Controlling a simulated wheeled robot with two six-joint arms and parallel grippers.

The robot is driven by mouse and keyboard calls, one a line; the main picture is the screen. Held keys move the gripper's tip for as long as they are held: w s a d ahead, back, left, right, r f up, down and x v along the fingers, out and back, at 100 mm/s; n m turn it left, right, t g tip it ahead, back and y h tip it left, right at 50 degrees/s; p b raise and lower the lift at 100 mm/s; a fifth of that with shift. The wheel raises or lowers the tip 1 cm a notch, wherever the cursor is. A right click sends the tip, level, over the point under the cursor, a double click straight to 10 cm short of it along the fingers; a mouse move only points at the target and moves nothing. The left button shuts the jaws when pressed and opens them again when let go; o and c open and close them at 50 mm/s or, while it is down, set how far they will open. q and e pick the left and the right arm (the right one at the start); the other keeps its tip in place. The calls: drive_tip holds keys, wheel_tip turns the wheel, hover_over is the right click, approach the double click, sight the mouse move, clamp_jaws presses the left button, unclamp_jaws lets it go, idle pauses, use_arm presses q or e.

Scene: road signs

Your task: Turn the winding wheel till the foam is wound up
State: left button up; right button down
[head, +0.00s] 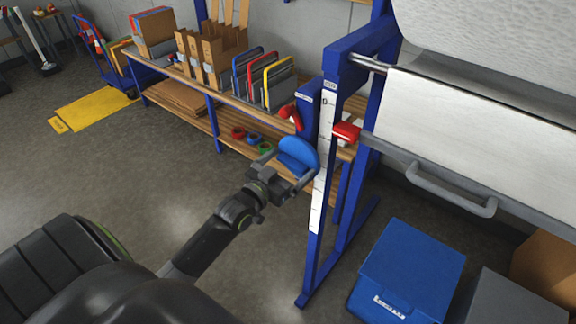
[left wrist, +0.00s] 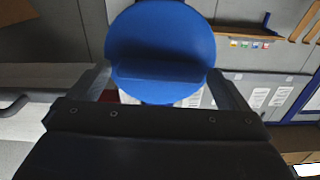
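A blue rounded wheel or handle (head: 298,155) sits at the near side of the blue stand. It also fills the upper middle of the left wrist view (left wrist: 160,40). My left gripper (head: 283,172) is at it, with spread fingers to either side of its lower part; I see no clear grip. White foam sheet (head: 470,125) hangs over the stand at the right, below a thick white roll (head: 490,45). A grey bar with a handle (head: 450,195) runs along the sheet's lower edge. My right gripper is out of view.
The blue stand (head: 310,240) has a white scale strip (head: 322,150) and a red block (head: 346,132). A blue box (head: 408,270) and a grey box (head: 505,300) stand on the floor at right. A workbench (head: 185,75) holds cardboard and folders.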

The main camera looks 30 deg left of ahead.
use_arm(q)
drive_tip(key=c, duration=0.8)
drive_tip(key=m+b, duration=0.1)
drive_tip(key=m, duration=0.1)
drive_tip(key=m+b, duration=0.1)
drive_tip(key=b, duration=0.1)
drive_tip(key=shift+f+m, duration=0.2)
drive_tip(key=shift+m, duration=0.2)
drive_tip(key=m+b, duration=0.3)
drive_tip(key=m, duration=0.1)
drive_tip(key=shift+d, duration=0.1)
drive_tip(key=shift+d+m+b, duration=0.1)
drive_tip(key=shift+m+b, duration=2.35)
drive_tip(key=shift+m, duration=1.65)
